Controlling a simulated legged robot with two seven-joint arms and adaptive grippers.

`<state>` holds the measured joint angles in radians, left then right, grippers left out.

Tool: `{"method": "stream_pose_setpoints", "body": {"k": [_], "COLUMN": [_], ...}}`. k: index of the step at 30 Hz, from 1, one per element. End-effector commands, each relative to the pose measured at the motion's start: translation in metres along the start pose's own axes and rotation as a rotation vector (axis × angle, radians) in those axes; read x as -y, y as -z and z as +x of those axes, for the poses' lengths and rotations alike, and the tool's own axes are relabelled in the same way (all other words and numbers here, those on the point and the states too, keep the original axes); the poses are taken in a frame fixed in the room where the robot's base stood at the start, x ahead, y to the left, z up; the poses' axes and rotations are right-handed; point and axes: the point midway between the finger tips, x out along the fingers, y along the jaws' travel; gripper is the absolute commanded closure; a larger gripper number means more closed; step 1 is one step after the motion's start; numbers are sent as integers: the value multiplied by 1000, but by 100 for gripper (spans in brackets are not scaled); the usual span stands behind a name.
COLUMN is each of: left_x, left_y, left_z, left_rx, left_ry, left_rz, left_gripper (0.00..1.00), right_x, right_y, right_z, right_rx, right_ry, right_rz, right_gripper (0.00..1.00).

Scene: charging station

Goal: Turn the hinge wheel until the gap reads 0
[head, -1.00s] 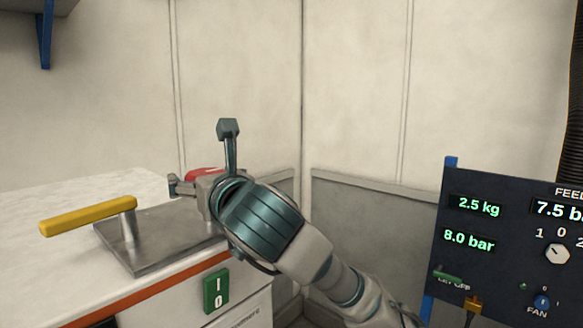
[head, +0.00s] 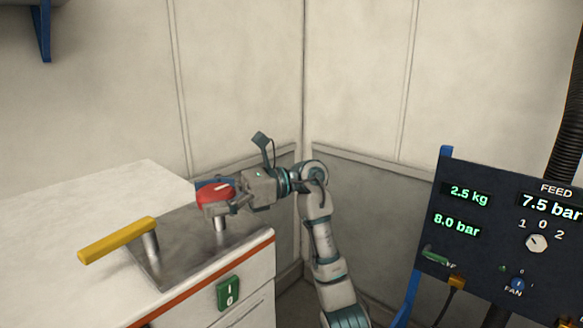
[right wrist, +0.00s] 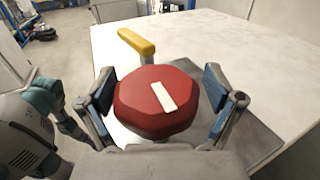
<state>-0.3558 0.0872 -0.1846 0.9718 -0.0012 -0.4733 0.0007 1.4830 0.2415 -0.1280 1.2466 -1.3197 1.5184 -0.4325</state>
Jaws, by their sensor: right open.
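The red wheel (head: 214,194) with a white bar mark on its top sits on a short post above a grey metal plate (head: 180,262) on the counter. It also fills the middle of the right wrist view (right wrist: 150,118), its white bar slanting slightly. My right gripper (head: 213,196) is at the wheel, its fingers open on either side of it. In the right wrist view, the blue finger pads flank the wheel; whether they touch it I cannot tell. No readout marked as a gap shows. My left gripper is not in view.
A yellow lever (head: 118,240) stands on the plate left of the wheel. A green I/0 switch (head: 229,292) is on the counter's front. A dark panel (head: 480,230) at right reads 2.5 kg, 8.0 bar and 7.5 bar. The white counter (head: 80,215) is clear at left.

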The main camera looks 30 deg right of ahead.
Motion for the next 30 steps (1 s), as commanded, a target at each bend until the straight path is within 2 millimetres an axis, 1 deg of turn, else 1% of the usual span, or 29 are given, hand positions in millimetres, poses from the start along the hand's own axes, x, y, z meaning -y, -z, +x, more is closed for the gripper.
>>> {"method": "stream_pose_setpoints", "body": {"k": [1, 6, 18, 21, 24, 30], "left_x": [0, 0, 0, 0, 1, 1], "left_y": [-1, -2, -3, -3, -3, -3], "left_z": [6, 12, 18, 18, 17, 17], "left_rx": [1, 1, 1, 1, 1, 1], "left_ry": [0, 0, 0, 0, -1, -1], "left_rz": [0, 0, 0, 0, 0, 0], "left_gripper": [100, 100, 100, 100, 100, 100], "right_x": [0, 0, 0, -1, -1, -2], "right_y": [4, 4, 2, 1, 1, 2], "right_z": [-14, -47, -132, -146, -156, -165], "right_rx": [0, -1, -2, -2, -3, -3], "right_ry": [12, 16, 18, 16, 16, 14], "right_rz": [-3, -3, 0, -2, -2, -3], "right_gripper": [9, 9, 9, 9, 9, 9]}}
